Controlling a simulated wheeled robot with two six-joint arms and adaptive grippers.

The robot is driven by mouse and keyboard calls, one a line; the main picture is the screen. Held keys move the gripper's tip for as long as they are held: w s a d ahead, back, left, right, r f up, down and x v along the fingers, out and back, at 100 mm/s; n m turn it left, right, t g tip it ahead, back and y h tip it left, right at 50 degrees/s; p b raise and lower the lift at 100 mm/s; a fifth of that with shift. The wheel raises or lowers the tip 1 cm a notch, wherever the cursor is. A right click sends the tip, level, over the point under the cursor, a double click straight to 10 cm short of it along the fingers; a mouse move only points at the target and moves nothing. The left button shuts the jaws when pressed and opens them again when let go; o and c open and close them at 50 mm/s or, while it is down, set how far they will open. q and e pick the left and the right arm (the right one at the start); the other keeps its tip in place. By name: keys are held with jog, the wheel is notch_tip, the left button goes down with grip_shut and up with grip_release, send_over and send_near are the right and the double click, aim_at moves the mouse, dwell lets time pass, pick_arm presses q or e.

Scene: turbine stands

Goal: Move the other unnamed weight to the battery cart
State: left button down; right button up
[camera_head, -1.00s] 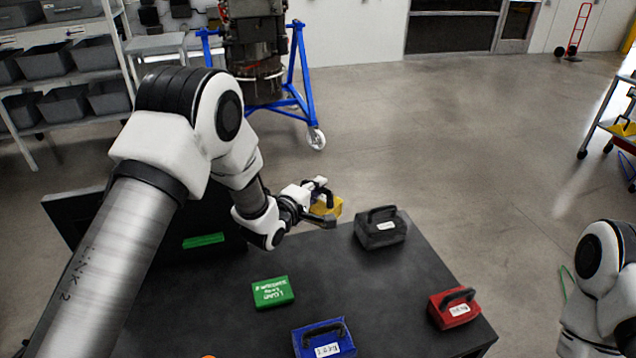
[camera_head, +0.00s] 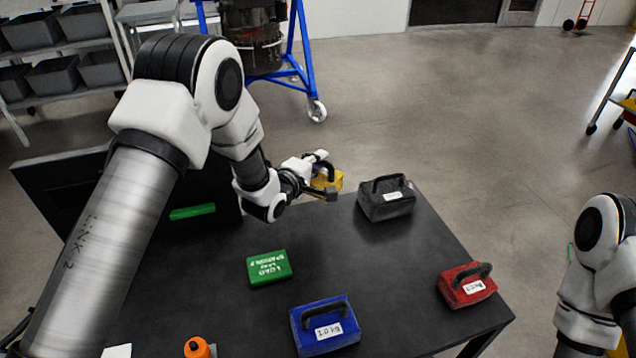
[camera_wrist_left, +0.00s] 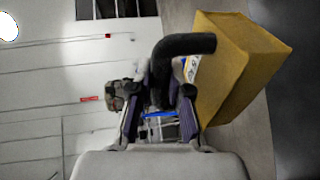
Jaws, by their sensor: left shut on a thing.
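My left gripper (camera_head: 322,175) is shut on the dark handle of a yellow weight (camera_head: 330,182), at the far edge of the dark table (camera_head: 390,270). In the left wrist view the yellow weight (camera_wrist_left: 245,70) hangs to the right of the fingers, tilted, with its black handle (camera_wrist_left: 185,45) between them. From the head view I cannot tell how high it is. A black weight (camera_head: 388,205), a red weight (camera_head: 468,290) and a blue weight (camera_head: 325,330) stand on the table with white labels. My right gripper is out of view. I cannot tell which thing is the battery cart.
A green lettered box (camera_head: 268,268) and an orange object (camera_head: 197,347) are on the table. A black panel (camera_head: 80,195) rises at its left. A blue turbine stand (camera_head: 303,70) is behind. A cart (camera_head: 606,95) stands at the far right. Floor between is clear.

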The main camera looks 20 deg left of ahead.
aim_at(318, 176)
pick_arm(q)
notch_tip(318, 176, down, 2)
jog(key=shift+w+f+b, duration=0.1)
jog(key=shift+f+b, duration=0.05)
jog(key=shift+b, duration=0.5)
jog(key=shift+f+b, duration=0.3)
jog(key=shift+b, duration=0.05)
jog(key=shift+s+d+f, duration=0.1)
jog(key=shift+s, duration=0.1)
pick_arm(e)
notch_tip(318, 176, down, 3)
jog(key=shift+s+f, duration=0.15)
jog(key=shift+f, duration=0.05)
pick_arm(q)
notch_tip(318, 176, down, 8)
jog(key=b, duration=0.5)
jog(key=shift+b, duration=0.35)
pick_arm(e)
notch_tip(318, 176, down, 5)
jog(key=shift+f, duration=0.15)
pick_arm(q)
jog(key=shift+f, duration=0.2)
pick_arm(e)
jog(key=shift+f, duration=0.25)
pick_arm(q)
jog(key=c, duration=0.9)
grip_release()
jog(key=shift+o, duration=0.2)
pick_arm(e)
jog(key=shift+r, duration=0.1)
